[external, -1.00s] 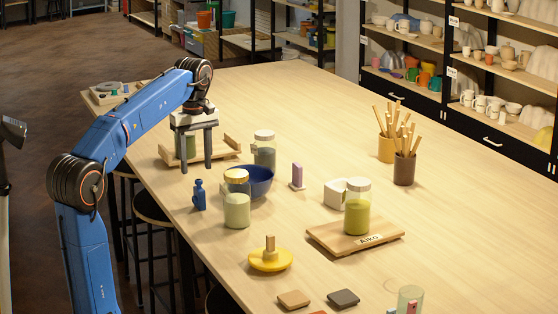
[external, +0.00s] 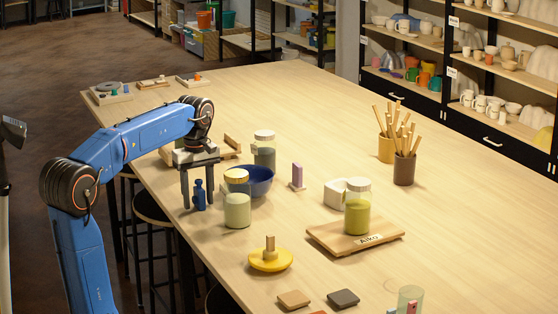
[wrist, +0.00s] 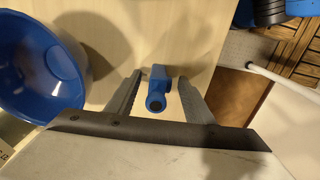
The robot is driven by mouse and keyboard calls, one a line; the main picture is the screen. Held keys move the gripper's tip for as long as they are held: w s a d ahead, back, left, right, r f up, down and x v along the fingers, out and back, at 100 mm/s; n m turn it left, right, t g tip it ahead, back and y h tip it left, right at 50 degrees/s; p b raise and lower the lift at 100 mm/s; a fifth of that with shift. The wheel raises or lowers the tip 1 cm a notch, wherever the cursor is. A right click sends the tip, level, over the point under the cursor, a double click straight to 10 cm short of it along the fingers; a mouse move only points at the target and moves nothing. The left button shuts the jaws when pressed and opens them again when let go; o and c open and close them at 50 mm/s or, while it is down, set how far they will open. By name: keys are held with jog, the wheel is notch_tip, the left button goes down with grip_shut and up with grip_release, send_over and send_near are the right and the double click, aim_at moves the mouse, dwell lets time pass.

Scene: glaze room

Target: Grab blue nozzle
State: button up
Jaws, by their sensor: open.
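The blue nozzle (external: 199,195) stands upright on the table near its left edge, left of a jar with a pale green content. My gripper (external: 198,206) is over it, open, with its fingers pointing down on either side of the nozzle. In the wrist view the nozzle (wrist: 158,88) lies between the two open fingers (wrist: 159,98), with visible gaps on both sides.
A blue bowl (external: 258,181) stands close by; it also fills the left of the wrist view (wrist: 36,66). The pale green jar (external: 237,208) and another jar (external: 265,152) stand near it. A wooden tray (external: 232,146) lies behind my gripper. The table's left edge is close.

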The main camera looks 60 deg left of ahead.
jog(key=c, duration=1.2)
jog(key=shift+o, duration=0.2)
